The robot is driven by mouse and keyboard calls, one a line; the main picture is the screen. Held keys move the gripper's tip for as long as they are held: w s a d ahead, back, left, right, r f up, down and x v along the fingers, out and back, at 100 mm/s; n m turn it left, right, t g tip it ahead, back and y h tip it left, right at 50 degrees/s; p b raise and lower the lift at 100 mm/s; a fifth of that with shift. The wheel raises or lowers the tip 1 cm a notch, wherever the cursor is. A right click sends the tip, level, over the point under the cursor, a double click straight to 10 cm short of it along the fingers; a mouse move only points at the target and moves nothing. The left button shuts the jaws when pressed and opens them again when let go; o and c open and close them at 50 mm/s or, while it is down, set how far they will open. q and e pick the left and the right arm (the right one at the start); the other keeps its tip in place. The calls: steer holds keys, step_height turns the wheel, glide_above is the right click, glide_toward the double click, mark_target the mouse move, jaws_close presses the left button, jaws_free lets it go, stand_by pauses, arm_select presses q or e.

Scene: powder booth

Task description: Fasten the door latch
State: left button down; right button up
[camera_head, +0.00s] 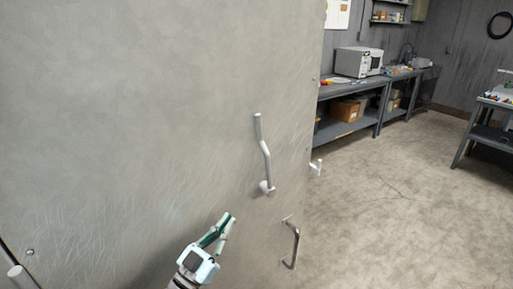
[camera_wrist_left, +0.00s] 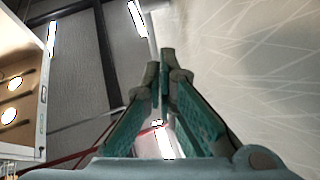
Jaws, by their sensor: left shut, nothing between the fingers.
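The grey door panel (camera_head: 150,110) fills the left and middle of the head view. On it is the latch lever (camera_head: 264,140), a bent silver bar standing nearly upright from a round pivot near the door's right edge. A small silver catch (camera_head: 316,167) sticks out at that edge, right of the pivot and apart from the lever. My left gripper (camera_head: 230,217) is shut and empty, below and left of the lever, not touching it. In the left wrist view its fingertips (camera_wrist_left: 160,70) meet, with a pale scratched surface to the right. My right gripper is not in view.
A silver pull handle (camera_head: 292,243) stands out from the door below the latch. Another rod end (camera_head: 18,275) shows at lower left. Workbenches (camera_head: 350,85) with a white appliance (camera_head: 358,62) line the back wall. The concrete floor (camera_head: 400,210) at right is clear.

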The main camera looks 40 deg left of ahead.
arm_select(q)
step_height(320, 180, up, 9)
steer(key=s+d+t+h, duration=0.1)
steer(key=s+t, duration=0.1)
steer(key=shift+n+y, duration=0.3)
steer(key=x, duration=0.4)
steer(key=w+f+x, duration=0.1)
steer(key=x, duration=0.3)
steer(key=f+x, duration=0.1)
steer(key=x, duration=0.3)
steer(key=shift+w+d, duration=0.1)
steer(key=shift+w, duration=0.6)
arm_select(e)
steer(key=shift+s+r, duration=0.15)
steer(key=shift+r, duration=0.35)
arm_select(q)
steer(key=shift+r, duration=0.1)
steer(key=shift+d, duration=0.1)
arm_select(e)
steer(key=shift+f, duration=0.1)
